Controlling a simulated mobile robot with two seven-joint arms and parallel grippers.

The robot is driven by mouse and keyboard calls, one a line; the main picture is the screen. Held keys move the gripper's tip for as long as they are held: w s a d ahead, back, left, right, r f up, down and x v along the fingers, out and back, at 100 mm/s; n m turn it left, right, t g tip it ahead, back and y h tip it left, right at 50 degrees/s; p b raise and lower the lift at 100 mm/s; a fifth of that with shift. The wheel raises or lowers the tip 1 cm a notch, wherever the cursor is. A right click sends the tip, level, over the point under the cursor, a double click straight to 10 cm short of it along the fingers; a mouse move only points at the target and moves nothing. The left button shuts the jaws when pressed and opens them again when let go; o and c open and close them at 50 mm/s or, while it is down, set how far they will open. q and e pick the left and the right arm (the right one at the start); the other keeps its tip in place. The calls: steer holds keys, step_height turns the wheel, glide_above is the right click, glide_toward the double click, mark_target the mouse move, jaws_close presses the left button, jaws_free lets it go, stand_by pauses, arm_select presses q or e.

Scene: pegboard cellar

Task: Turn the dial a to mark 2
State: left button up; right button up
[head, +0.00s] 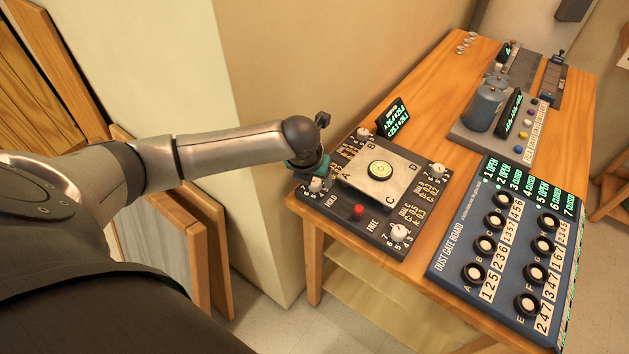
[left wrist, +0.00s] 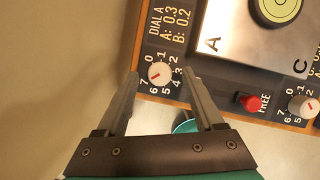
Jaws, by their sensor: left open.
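Dial A (left wrist: 159,73) is a small white knob with a reddish pointer mark, ringed by the numbers 0 to 7. I cannot read surely which number the mark faces. In the head view the dial (head: 316,185) sits at the near left corner of a dark panel (head: 345,204). My left gripper (head: 312,170) is just above that corner. In the left wrist view the open fingers (left wrist: 160,76) point toward the dial, which appears between their tips; I cannot tell whether they touch it. My right gripper is in neither view.
The panel carries a metal plate (head: 352,186) with a round green level (head: 380,170), a red button (head: 359,211) and other white dials, one at the near right (head: 398,232). A blue dust gate board (head: 455,262) stands to the right. A small display (head: 393,118) stands behind.

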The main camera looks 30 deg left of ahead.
arm_select(q)
steer(key=shift+w+a+f, duration=0.1)
steer(key=shift+w+f, duration=0.15)
steer(key=shift+f, duration=0.3)
jaws_close()
stand_by(0.4)
